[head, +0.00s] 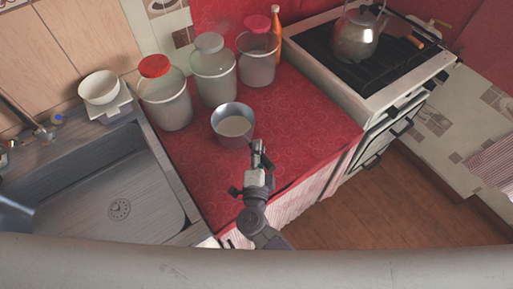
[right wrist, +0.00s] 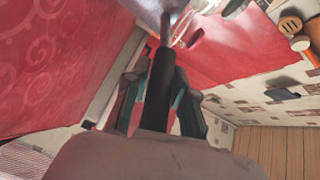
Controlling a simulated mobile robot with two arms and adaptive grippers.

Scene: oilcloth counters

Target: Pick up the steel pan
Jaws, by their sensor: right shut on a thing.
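The steel pan (head: 233,116) is a small, deep metal pan with a pale inside, at the middle of the red counter. It looks level; whether it touches the counter I cannot tell. My right gripper (head: 259,153) is at its near side, shut on its handle. In the right wrist view the dark handle (right wrist: 158,88) runs between the fingers of the right gripper (right wrist: 156,97), and part of the pan's metal body (right wrist: 160,12) shows at the top edge. My left gripper is not in view.
Three lidded jars, one red-lidded (head: 165,98), stand behind the pan with an orange bottle (head: 277,38). A sink (head: 120,200) lies left, with a white bowl (head: 99,87) on its far rim. A stove (head: 375,95) with a kettle (head: 356,38) is right. Red counter (head: 315,125) right of the pan is clear.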

